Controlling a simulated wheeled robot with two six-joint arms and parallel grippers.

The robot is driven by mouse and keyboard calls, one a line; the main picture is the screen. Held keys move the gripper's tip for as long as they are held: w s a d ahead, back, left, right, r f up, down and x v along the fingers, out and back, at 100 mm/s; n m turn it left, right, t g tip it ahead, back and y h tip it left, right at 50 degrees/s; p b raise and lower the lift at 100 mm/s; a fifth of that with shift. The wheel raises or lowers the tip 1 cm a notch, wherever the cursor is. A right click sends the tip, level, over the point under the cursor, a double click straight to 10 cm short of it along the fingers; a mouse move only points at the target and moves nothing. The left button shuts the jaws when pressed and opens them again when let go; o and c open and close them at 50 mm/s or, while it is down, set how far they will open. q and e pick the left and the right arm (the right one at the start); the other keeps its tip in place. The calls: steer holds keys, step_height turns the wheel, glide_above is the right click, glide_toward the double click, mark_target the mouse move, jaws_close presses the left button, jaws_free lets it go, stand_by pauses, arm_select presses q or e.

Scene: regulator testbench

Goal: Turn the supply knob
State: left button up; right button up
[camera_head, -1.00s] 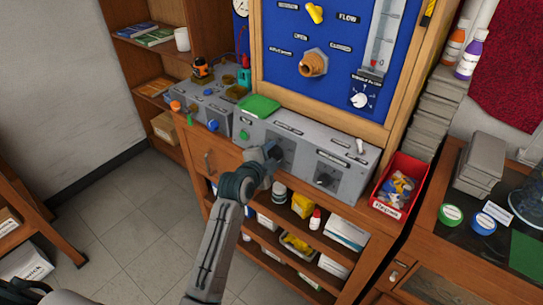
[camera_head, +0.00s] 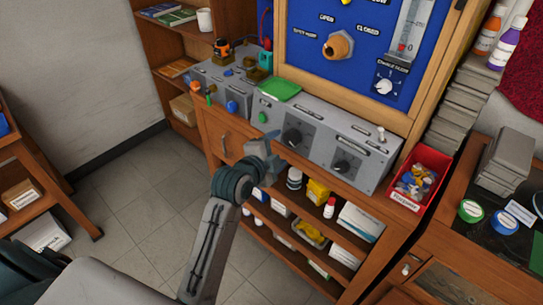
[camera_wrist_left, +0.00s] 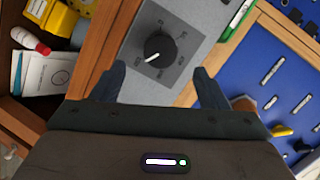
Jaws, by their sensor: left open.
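The grey control box (camera_head: 330,133) carries two black knobs on its front: a left knob (camera_head: 294,137) and a right knob (camera_head: 342,166). Their labels are too small to read, so I cannot tell which is the supply knob. My left gripper (camera_head: 268,140) is open and empty, just left of and in front of the left knob, apart from it. In the left wrist view, one black knob (camera_wrist_left: 159,47) with a white pointer line on a dark dial plate lies ahead, between the directions of the two spread fingers (camera_wrist_left: 156,85). My right gripper is not in view.
A blue panel (camera_head: 310,63) with a brass fitting (camera_head: 338,45) rises behind the box. A smaller grey box (camera_head: 215,88) stands to its left, and a red bin (camera_head: 420,178) to its right. A shelf with bottles and cartons (camera_head: 358,222) lies below. Open floor is at left.

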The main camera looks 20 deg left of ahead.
arm_select(q)
steer(key=shift+v, duration=1.6)
steer(key=s+a+f+n+g+y, duration=0.1)
steer(key=a+f+n+g, duration=0.15)
steer(key=f, duration=1.35)
steer(key=s+a+f+n+g+y, duration=0.1)
steer(key=s+f+n+g, duration=0.2)
steer(key=f, duration=1.3)
steer(key=s+a+f+n+g, duration=0.1)
steer(key=s+f+n+g, duration=0.1)
steer(key=s+f, duration=0.65)
steer(key=s+a+f+n+g, duration=0.25)
steer(key=s+f, duration=0.25)
steer(key=f, duration=0.7)
steer(key=s+a+f+n+g, duration=0.1)
steer(key=s+f, duration=0.3)
steer(key=s, duration=0.5)
steer(key=s+a+f+n+g, duration=0.1)
steer(key=s+f, duration=0.4)
steer(key=s, duration=0.5)
steer(key=s+a+f+n+g+y, duration=0.1)
steer(key=s+f, duration=0.4)
steer(key=s, duration=0.5)
steer(key=shift+s+a+n, duration=0.15)
steer(key=shift+s+n, duration=0.05)
steer(key=shift+n, duration=0.7)
